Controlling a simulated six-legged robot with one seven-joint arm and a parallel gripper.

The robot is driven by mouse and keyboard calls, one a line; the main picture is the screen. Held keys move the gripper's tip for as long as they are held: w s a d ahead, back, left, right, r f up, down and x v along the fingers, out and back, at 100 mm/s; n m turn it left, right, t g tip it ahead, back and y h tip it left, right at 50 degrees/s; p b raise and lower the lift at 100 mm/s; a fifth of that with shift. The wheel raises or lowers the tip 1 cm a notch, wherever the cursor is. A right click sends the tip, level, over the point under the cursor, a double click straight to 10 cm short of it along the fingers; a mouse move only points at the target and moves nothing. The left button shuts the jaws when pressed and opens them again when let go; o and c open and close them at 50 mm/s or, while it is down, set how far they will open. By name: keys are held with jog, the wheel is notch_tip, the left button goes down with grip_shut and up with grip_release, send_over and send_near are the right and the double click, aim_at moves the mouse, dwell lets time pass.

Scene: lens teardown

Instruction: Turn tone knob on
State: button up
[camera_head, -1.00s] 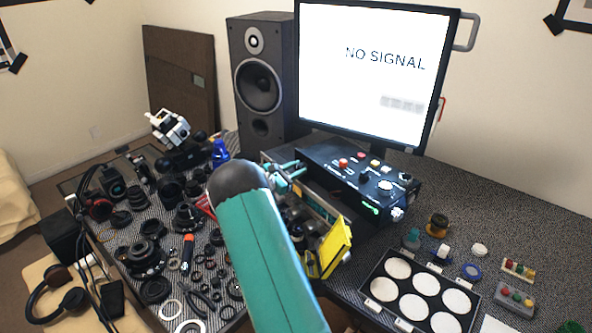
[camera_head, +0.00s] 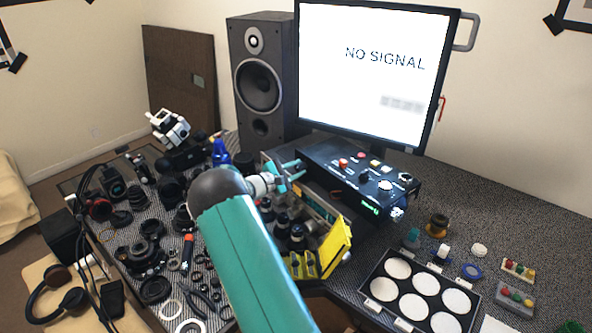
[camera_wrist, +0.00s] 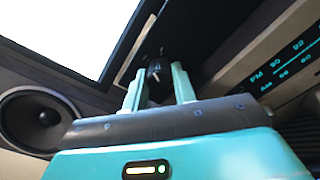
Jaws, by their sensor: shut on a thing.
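A small dark knob (camera_wrist: 155,70) with a light pointer line sits between my two fingers in the wrist view. I take it to be the tone knob; no label is readable. My gripper (camera_wrist: 158,82) is shut on it, one teal finger on each side. In the head view my gripper (camera_head: 298,170) is at the left end of the black control box (camera_head: 330,172), and the knob cannot be made out there. A lit radio dial (camera_wrist: 290,68) marked FM and AM is to the right of my fingers in the wrist view.
The monitor (camera_head: 375,70) reading "NO SIGNAL" stands behind the box, with a speaker (camera_head: 262,75) at its left. Lens parts crowd the left of the desk. A yellow bin (camera_head: 335,247) stands in front, and a tray (camera_head: 375,282) with round wells is at right.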

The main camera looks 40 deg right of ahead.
jog(key=m, duration=0.6)
jog(key=shift+m, duration=0.4)
dwell(0.3)
jog(key=o, duration=1)
